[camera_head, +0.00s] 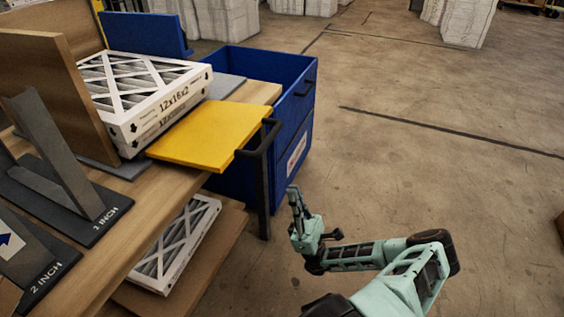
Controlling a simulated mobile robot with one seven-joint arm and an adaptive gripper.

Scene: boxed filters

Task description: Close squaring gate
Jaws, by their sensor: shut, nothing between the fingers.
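The squaring gate appears to be the yellow panel (207,137), lying about flat and jutting out past the table edge in front of the filters. A dark handle (262,138) is at its outer right end. A stack of white-framed filters (165,108) marked 12x16x2 sits on a grey base behind the panel, between a brown wooden board (50,85) and a blue upright stop (145,33). My gripper (293,192) is shut and empty, over the floor, below and right of the handle in the picture and apart from it.
A blue bin (304,110) stands just behind the handle. The wooden table (150,205) carries dark angled stands marked 1 INCH (75,205) and 2 INCH (25,260). Another filter (176,245) lies on a lower shelf. The floor to the right is open.

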